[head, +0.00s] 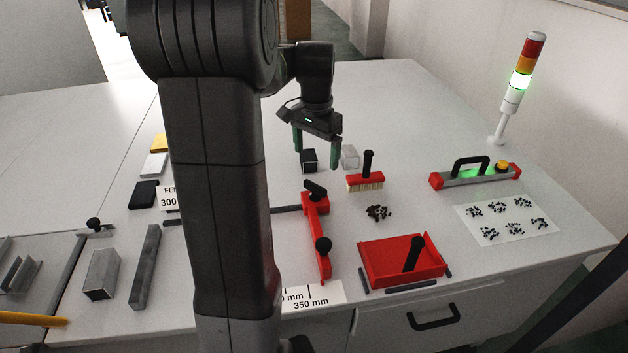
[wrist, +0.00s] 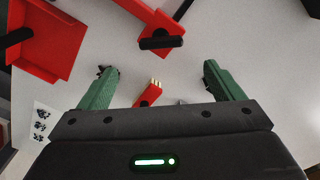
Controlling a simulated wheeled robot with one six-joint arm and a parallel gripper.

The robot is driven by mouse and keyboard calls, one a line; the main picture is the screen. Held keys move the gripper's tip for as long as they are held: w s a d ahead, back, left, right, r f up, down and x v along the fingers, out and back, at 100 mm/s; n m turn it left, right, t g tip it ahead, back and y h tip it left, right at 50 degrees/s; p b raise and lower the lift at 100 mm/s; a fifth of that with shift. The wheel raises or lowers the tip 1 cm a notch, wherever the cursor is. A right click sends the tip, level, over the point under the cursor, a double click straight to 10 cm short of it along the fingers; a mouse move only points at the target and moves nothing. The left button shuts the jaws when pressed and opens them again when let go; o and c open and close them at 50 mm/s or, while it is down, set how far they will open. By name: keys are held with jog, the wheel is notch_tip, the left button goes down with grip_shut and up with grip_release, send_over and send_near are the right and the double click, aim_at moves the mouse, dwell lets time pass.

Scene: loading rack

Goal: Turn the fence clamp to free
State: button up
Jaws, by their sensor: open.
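The red fence (head: 324,260) stands on the table, its long body running toward the front edge. A black clamp lever (head: 315,189) sits on its far end, and a round black knob (head: 323,244) sits nearer the front. In the wrist view the red fence (wrist: 150,12) enters from the top, with the black clamp lever (wrist: 161,43) lying across its end. My gripper (head: 317,157) hangs above the table beyond the lever, open and empty. In the wrist view its green fingers (wrist: 160,68) are spread wide, with the lever just ahead of them and apart from both.
A red tray (head: 405,281) with a black handle lies front right. A black cube (head: 309,160) and a clear cube (head: 350,156) lie behind. A scale label (head: 318,294) lies at the fence's front.

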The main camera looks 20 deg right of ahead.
aim_at(315, 185)
notch_tip(315, 185, down, 10)
jog(key=shift+r+p, duration=0.1)
jog(key=shift+p, duration=0.25)
jog(key=shift+c, duration=0.2)
jog(key=c, duration=0.9)
